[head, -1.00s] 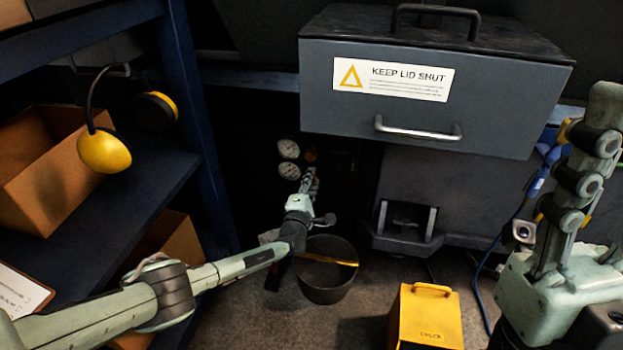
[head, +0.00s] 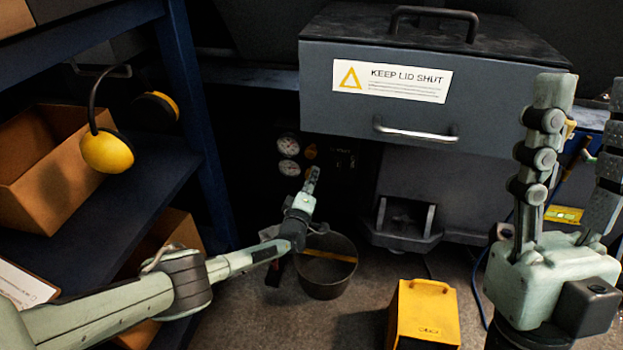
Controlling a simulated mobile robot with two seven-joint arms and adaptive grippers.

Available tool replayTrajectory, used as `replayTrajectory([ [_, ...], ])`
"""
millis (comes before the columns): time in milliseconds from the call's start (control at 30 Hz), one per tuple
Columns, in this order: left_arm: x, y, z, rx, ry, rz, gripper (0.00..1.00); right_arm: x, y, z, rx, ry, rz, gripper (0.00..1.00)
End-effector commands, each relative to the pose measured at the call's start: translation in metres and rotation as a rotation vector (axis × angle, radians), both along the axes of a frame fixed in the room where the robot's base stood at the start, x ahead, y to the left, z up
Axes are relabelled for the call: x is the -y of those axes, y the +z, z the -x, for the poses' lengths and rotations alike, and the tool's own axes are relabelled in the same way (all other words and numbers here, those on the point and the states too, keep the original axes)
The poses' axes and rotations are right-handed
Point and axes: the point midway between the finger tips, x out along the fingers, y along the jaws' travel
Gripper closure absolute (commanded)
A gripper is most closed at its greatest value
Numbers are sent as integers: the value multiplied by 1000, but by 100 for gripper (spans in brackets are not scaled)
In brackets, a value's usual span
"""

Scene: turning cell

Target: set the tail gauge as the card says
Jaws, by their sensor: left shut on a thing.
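My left gripper (head: 313,174) is at the panel, just right of the lower gauge, shut on what seems to be that gauge's knob, which the fingers hide. My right gripper (head: 584,100) is raised at the right, open and empty. A clipboard with a card (head: 25,284) lies at the lower left, its text unreadable.
A grey box marked KEEP LID SHUT (head: 340,110) overhangs the panel. A dark bucket (head: 326,284) stands below my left forearm, with a yellow box (head: 426,312) to its right. Shelves with an open carton (head: 40,190) and yellow earmuffs (head: 107,152) are at left.

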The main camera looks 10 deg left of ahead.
Motion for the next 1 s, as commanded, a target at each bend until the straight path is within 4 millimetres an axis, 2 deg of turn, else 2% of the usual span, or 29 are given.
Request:
replayTrajectory([
  [433,-1,-1,1,-1,1,-8,100,-1,-3,0,-12,2,3,53],
  [467,-1,-1,1,-1,1,-8,70,-1,-3,0,-12,2,3,53],
  [600,-1,-1,0,-1,1,-8,53,0,-2,0,-7,1,3,53],
  [1000,0,-2,4,-2,1,-5,53,0,1,1,5,1,5,53],
])
